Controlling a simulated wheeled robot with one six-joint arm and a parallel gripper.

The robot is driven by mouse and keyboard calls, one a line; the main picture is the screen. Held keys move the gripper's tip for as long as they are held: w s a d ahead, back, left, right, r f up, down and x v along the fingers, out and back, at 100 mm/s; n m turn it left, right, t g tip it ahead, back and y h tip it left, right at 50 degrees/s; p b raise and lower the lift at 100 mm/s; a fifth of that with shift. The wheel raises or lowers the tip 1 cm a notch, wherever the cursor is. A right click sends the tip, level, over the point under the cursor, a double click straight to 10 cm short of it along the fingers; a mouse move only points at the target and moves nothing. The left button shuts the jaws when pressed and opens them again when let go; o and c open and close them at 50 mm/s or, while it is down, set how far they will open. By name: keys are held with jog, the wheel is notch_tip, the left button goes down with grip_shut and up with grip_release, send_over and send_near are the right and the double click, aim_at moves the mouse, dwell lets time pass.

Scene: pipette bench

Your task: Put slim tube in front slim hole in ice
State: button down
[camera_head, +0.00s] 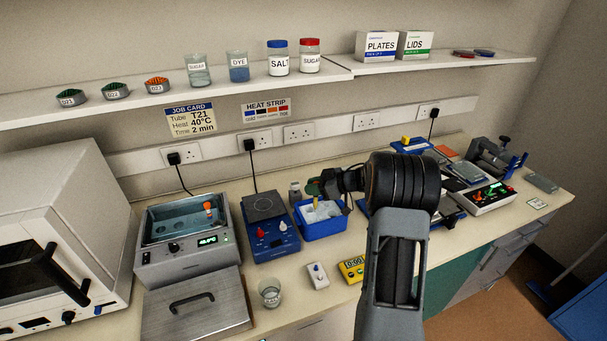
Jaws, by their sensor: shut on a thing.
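The blue ice box (324,232) stands on the bench in the middle of the view, with white ice showing inside. My gripper (328,186) is at the back edge of the box and above it, seen from behind my arm. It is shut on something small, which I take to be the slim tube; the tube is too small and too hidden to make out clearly. The front slim hole cannot be told apart in the ice. A small pale upright piece shows at the ice, and I cannot tell what it is.
A hotplate stirrer (272,238) stands left of the ice box, then a water bath (185,239) with an orange-topped item. A glass beaker (270,293), a small white device (317,276) and a yellow timer (352,269) lie in front. My arm hides bench to the right.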

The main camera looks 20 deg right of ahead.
jog(key=f+b, duration=0.4)
jog(key=b, duration=0.1)
jog(key=w+f+b, duration=0.1)
jog(key=f+b, duration=0.1)
jog(key=b, duration=0.1)
jog(key=shift+f, duration=0.35)
jog(key=shift+s+a+f, duration=0.1)
jog(key=shift+s+f, duration=0.05)
jog(key=shift+f, duration=0.5)
jog(key=shift+f, duration=0.15)
jog(key=c, duration=1.1)
grip_release()
jog(key=shift+c, duration=0.2)
jog(key=shift+o, duration=1.2)
jog(key=b+v, duration=0.1)
jog(key=v, duration=1.3)
